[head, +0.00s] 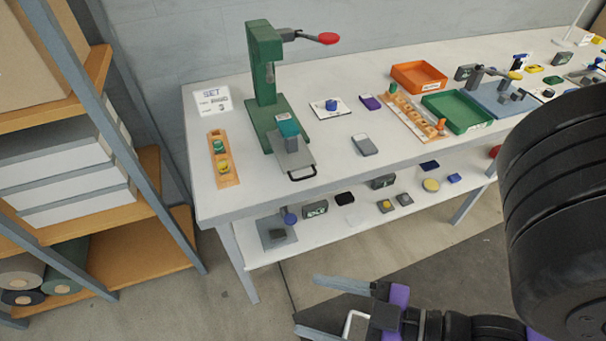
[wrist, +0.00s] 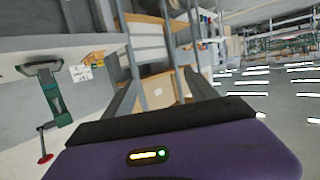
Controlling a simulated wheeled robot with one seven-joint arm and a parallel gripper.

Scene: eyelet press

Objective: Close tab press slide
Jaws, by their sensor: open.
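The green tab press (head: 262,60) stands upright on the table's left part, with a red-tipped lever at its top. Its grey slide (head: 296,158) sticks out from the green base toward the front edge. The slide carries a teal-topped block (head: 288,128) and has a black loop handle (head: 302,176) at its front end. My gripper (head: 304,304) is open and empty, low in front of the table and well apart from the handle.
An orange tray (head: 220,160) with green and yellow pieces lies left of the press. A grey box (head: 364,145) and a blue-knobbed piece (head: 331,105) stand to its right. A lower shelf (head: 340,222) holds several small items. A storage rack (head: 150,130) stands at the left.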

